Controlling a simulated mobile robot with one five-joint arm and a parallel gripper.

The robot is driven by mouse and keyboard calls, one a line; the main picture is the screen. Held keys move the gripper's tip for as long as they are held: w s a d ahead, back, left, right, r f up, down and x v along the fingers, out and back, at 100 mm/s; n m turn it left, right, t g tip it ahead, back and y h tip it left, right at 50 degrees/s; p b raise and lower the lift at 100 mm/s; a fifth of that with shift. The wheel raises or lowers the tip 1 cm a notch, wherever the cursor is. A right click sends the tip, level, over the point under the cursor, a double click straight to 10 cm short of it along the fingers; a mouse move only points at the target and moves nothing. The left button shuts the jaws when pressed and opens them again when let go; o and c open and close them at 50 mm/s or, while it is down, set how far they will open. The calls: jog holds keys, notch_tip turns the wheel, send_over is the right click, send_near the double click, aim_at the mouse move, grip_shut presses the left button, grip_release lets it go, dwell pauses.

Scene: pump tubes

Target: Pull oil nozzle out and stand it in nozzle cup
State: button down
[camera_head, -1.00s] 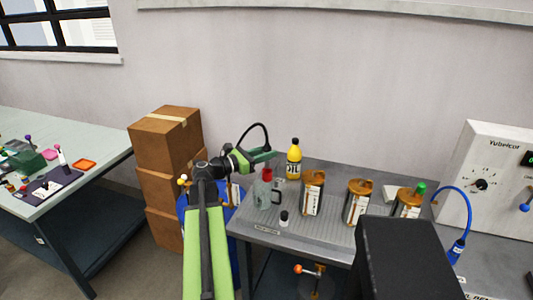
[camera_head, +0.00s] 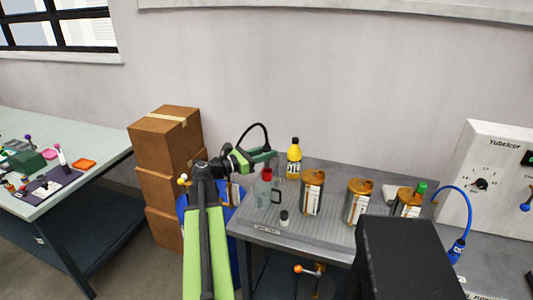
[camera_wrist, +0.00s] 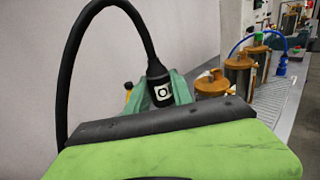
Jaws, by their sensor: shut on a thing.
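My gripper (camera_head: 264,165) is shut above a clear grey jug with a handle (camera_head: 277,195), at the left end of the metal bench.
A yellow oil bottle (camera_head: 294,160) stands behind the jug. Brown canisters (camera_head: 312,194) stand in a row to the right. A blue hose with a blue nozzle (camera_head: 457,250) hangs by a white machine (camera_head: 495,160). Stacked boxes (camera_head: 165,145) are left of the bench.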

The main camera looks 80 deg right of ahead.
aim_at(266, 163)
jog(key=shift+f+b, duration=2.2)
jog(key=shift+f, duration=0.05)
jog(key=c, duration=1)
grip_release()
jog(key=shift+c, duration=0.2)
jog(key=v, duration=1.7)
jog(key=shift+a, duration=0.2)
